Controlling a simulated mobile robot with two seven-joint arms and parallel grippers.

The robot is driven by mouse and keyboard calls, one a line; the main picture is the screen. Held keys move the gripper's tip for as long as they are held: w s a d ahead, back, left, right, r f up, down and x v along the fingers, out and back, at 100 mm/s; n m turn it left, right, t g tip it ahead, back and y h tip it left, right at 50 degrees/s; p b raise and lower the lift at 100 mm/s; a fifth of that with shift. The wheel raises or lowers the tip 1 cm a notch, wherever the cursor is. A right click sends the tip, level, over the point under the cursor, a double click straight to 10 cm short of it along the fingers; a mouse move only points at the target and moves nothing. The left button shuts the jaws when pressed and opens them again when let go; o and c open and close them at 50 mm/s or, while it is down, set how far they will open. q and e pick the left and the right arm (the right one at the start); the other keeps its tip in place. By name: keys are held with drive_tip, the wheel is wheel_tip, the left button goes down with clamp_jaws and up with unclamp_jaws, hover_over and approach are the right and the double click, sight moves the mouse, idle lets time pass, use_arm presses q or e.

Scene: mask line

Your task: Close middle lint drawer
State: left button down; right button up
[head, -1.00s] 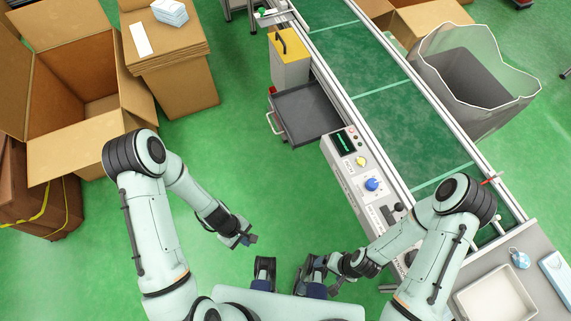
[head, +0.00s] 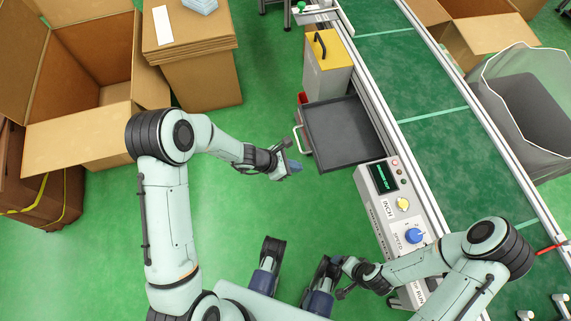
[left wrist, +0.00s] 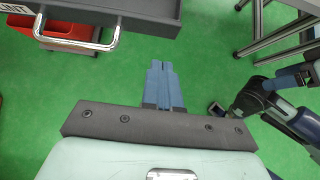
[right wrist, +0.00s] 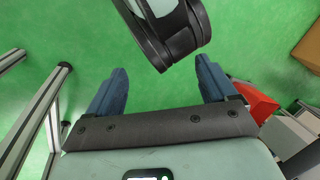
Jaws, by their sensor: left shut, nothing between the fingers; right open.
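The dark grey lint drawer (head: 345,132) sticks out open from the left side of the conveyor frame in the head view, and its tray looks empty. Its pale metal handle (head: 303,140) is on the drawer's left front. In the left wrist view the drawer front (left wrist: 150,12) and handle (left wrist: 80,42) are at the top left. My left gripper (head: 294,166) is shut and empty, just left of the drawer and below the handle, apart from both. My right gripper (right wrist: 160,85) is open and empty, low beside the control panel.
A control panel (head: 390,200) with a blue knob adjoins the drawer's near side. A grey box with a yellow top (head: 328,62) stands behind it. A red bin (left wrist: 70,30) sits beneath the drawer. Cardboard boxes (head: 190,60) stand left; green floor between is clear.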

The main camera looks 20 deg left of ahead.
sight(318, 166)
use_arm(q)
drive_tip(key=shift+w+d+f, duration=0.25)
drive_tip(key=shift+w+d, duration=0.25)
drive_tip(key=shift+d, duration=0.25)
drive_tip(key=shift+w+d+f, duration=0.25)
drive_tip(key=shift+w+d, duration=0.3)
drive_tip(key=shift+d, duration=0.2)
drive_tip(key=shift+w+d+f, duration=0.25)
drive_tip(key=shift+w+d, duration=0.25)
drive_tip(key=shift+d, duration=0.25)
use_arm(e)
drive_tip(key=shift+w+d+f, duration=0.3)
drive_tip(key=shift+w+f, duration=0.15)
drive_tip(key=shift+w, duration=0.25)
